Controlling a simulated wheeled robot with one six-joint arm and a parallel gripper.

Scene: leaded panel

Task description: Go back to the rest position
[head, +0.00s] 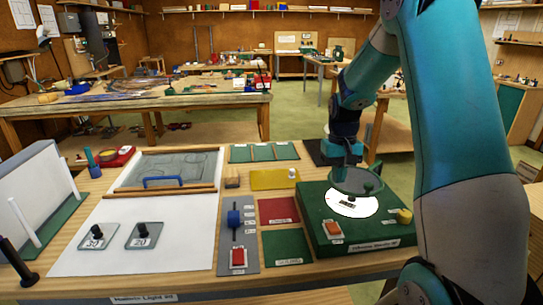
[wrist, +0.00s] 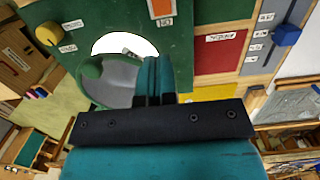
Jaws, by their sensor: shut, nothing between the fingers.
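My gripper (wrist: 151,62) shows in the wrist view with its two teal fingers together and nothing between them. In the head view my gripper (head: 354,188) points down over the green box (head: 325,236), close to a round green-rimmed cover (head: 357,180) with a knob. The cover lies partly over a bright white round area (head: 353,206) on the box top. In the wrist view the grey cover (wrist: 118,84) is right beside the fingers; I cannot tell whether they touch it. A small dark labelled piece shows on the white area.
The box carries an orange-red button (head: 333,230) and a yellow knob (head: 404,216). To the left are red and green mats, a grey panel with a blue slider (head: 234,218), a white sheet and a glass panel with a blue handle (head: 162,181). Open floor lies behind the bench.

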